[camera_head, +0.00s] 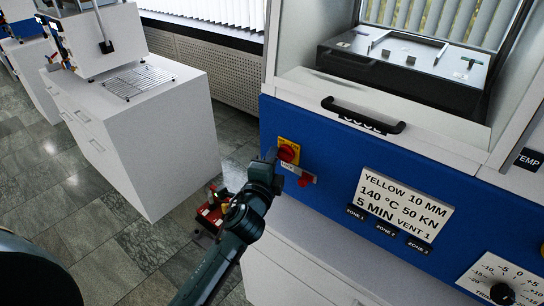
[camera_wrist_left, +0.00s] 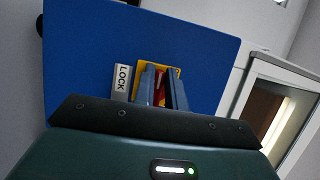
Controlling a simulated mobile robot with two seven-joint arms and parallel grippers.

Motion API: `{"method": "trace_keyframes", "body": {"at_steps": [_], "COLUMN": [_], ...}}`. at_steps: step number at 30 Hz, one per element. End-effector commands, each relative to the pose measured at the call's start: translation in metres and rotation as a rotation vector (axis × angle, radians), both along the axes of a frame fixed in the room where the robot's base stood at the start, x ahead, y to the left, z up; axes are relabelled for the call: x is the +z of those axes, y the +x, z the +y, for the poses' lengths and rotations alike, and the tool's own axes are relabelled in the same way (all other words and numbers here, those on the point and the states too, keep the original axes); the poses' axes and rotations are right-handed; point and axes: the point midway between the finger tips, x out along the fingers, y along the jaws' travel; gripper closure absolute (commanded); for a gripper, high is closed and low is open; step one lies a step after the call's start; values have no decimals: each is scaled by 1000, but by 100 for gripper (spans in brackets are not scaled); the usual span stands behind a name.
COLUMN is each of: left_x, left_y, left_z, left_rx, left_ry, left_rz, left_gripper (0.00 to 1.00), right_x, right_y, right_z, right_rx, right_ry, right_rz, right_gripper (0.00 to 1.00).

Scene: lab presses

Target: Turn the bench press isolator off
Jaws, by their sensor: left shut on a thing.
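The isolator is a red rotary knob (camera_head: 288,153) on a yellow plate, set in the blue front panel of the bench press (camera_head: 340,140). My left gripper (camera_head: 273,160) reaches the panel from the lower left, its fingertips at the knob. In the left wrist view the two fingers (camera_wrist_left: 162,88) close around the red knob (camera_wrist_left: 160,84), in front of the yellow plate (camera_wrist_left: 146,70). The fingers partly hide the knob, so its exact angle is unclear. A LOCK plate (camera_wrist_left: 121,80) sits beside it. My right gripper is not in view.
A black door handle (camera_head: 362,115) juts out above the panel. A small red part (camera_head: 305,180) sits just below the knob. A sign (camera_head: 405,202) and a dial (camera_head: 502,292) are to the right. A white cabinet (camera_head: 150,140) stands left; a red object (camera_head: 212,215) is low behind my arm.

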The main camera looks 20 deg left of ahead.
Motion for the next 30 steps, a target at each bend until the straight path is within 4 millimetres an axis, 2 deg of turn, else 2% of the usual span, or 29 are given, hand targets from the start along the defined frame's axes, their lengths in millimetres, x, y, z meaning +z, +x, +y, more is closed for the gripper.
{"method": "trace_keyframes", "body": {"at_steps": [8,9,16,25,30], "left_x": [-1,-1,-1,0,-2], "left_y": [0,0,0,-3,-25], "left_z": [0,0,0,0,-1], "left_rx": [0,0,0,0,-1], "left_ry": [-5,-5,-3,-2,-3], "left_rz": [3,3,1,0,2], "left_gripper": [100,85,66,65,65], "right_x": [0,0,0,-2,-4], "right_y": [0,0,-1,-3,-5], "right_z": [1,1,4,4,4], "right_rx": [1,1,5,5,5], "right_ry": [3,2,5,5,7], "right_rz": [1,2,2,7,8], "right_gripper": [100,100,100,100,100]}}
